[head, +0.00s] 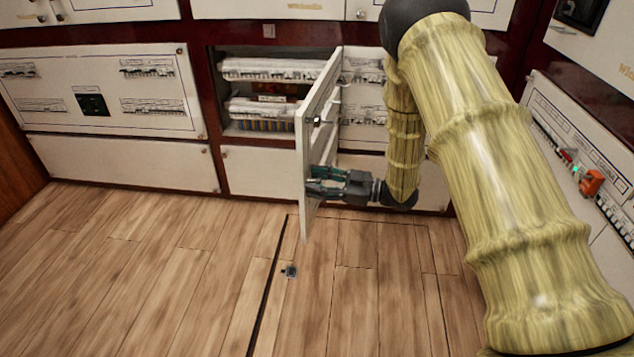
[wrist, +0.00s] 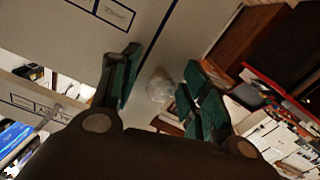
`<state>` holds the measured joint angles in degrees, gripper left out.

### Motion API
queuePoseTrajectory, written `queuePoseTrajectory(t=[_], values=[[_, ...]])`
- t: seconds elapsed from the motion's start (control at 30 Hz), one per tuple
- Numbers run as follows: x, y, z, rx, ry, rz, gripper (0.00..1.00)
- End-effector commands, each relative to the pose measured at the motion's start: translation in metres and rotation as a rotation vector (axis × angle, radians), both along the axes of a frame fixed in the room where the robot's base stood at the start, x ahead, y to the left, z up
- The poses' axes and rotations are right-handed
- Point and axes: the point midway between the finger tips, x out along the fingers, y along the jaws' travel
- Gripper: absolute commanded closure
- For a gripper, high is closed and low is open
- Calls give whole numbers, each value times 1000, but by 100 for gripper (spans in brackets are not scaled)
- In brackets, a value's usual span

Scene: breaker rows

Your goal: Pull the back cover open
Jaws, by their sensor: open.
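The back cover (head: 304,150) is a pale panel swung out from the cabinet opening, seen nearly edge-on in the head view. Its far edge lies at the right side of the opening. My gripper (head: 318,181) is at the lower part of the cover, on its right side, with its green fingers overlapping it in the picture. In the wrist view, my gripper (wrist: 160,87) has its two green fingers spread apart. A pale rounded thing shows between them, too blurred to name. I cannot tell whether a finger touches the cover.
The opening (head: 262,128) shows rows of breakers and coloured wiring. A closed white panel (head: 120,165) lies to its left. A right-hand panel carries an orange switch (head: 590,182). The wooden floor (head: 150,270) is clear except for a small dark fitting (head: 290,271).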

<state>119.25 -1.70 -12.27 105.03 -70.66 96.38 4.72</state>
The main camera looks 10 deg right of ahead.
Motion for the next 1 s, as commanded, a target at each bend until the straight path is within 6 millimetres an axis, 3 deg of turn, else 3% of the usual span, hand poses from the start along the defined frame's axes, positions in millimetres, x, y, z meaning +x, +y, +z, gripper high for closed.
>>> queuePoseTrajectory(t=[0.37, 0.8, 1.0], values=[[-3, -10, 0, 0, 1, -3, 54], [-30, -80, -1, 1, 1, -3, 54], [-39, -103, -1, 1, 1, -2, 54]])
